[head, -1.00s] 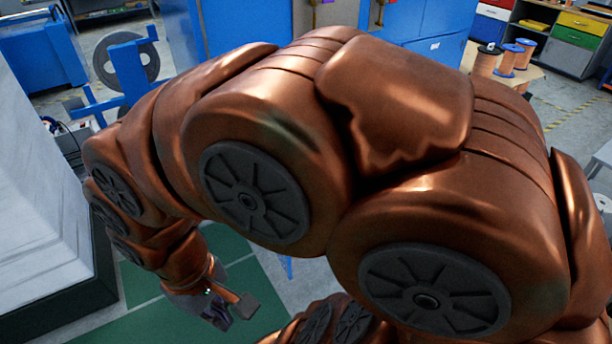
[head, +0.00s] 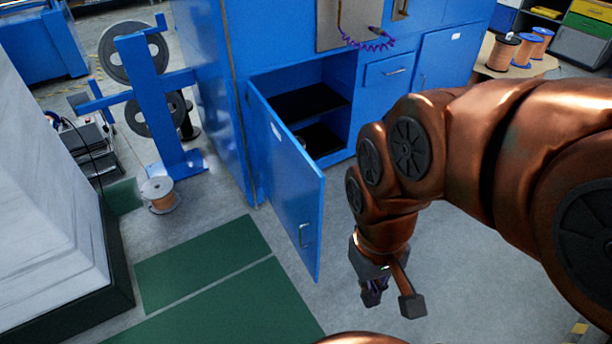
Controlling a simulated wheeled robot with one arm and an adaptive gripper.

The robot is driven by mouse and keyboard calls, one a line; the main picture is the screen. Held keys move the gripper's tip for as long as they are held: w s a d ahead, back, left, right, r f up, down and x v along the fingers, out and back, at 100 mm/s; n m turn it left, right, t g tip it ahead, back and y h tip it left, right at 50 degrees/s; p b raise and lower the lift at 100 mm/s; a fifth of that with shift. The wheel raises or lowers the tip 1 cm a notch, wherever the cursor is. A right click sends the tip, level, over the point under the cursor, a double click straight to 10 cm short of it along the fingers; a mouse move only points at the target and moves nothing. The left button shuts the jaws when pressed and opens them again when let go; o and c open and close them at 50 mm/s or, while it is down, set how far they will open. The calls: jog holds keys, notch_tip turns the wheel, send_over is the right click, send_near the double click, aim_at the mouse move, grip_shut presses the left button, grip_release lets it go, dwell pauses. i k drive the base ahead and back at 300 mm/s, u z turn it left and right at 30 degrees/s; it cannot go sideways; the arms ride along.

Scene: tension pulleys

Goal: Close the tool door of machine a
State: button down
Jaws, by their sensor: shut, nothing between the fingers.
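The blue machine (head: 212,95) stands in the upper middle of the head view; no label tells whether it is machine a. Its lower door (head: 285,175) is hinged on the left and stands wide open, swung out toward me. The door has a small handle (head: 303,235) near its free edge. Behind it the dark cabinet inside (head: 318,100) shows, with a shelf. My gripper (head: 374,296) hangs low to the right of the door's free edge, apart from it, fingers pointing down. It is shut and empty.
A small blue drawer (head: 388,70) and a shut door (head: 447,58) sit right of the opening. A reel stand (head: 150,100) and a wire spool (head: 159,194) are at left. Green mats (head: 205,262) cover the floor before the door. A pale block (head: 45,190) stands far left.

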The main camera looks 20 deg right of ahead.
aim_at(292, 182)
jog(key=i, duration=0.95)
jog(key=u, duration=0.05)
jog(key=k, duration=0.35)
jog(key=u, duration=2.05)
